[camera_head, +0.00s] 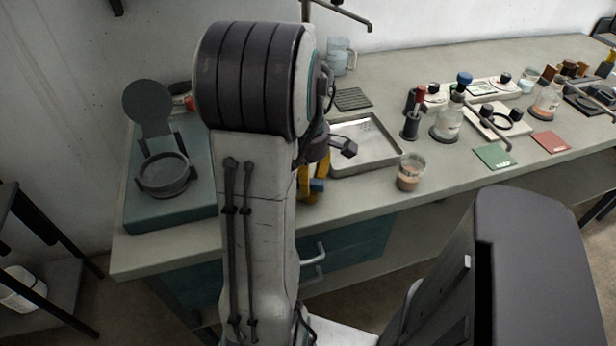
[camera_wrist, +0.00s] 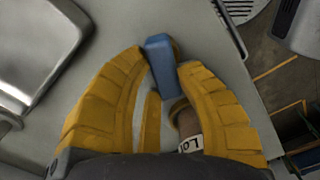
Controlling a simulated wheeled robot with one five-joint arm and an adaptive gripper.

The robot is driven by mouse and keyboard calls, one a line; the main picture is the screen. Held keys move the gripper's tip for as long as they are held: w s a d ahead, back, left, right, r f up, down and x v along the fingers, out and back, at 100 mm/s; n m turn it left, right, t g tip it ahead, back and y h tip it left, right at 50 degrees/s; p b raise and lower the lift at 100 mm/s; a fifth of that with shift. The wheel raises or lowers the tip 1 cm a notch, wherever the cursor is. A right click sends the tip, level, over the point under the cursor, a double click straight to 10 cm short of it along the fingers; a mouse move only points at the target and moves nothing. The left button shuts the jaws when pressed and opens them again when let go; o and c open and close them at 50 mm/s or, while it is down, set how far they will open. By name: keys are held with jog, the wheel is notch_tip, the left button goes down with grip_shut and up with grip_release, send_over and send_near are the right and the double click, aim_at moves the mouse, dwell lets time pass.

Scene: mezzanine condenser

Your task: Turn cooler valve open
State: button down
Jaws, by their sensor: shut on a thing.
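My gripper (camera_head: 308,180) is at the front edge of the bench, mostly hidden behind my arm in the head view. In the wrist view, its yellow fingers (camera_wrist: 165,74) are closed on a blue block-like lever (camera_wrist: 160,54), which I take for the cooler valve's handle. A brownish round body (camera_wrist: 186,119) with a white label, partly readable as "Lo", sits between the fingers below the lever. The rest of the valve is hidden, and the lever's open or closed position cannot be told.
A metal tray (camera_head: 378,164) lies just behind the gripper. A beaker of brownish liquid (camera_head: 410,173) stands to its right. A teal unit with a grey ring holder (camera_head: 163,177) is at left. Bottles and mats crowd the right. A drawer handle (camera_head: 314,261) juts out below.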

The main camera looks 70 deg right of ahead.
jog(key=shift+a+f+n, duration=0.1)
jog(key=shift+n, duration=0.5)
jog(key=c, duration=0.8)
grip_release()
jog(key=shift+c, duration=0.2)
notch_tip(320, 180, up, 12)
dwell(0.6)
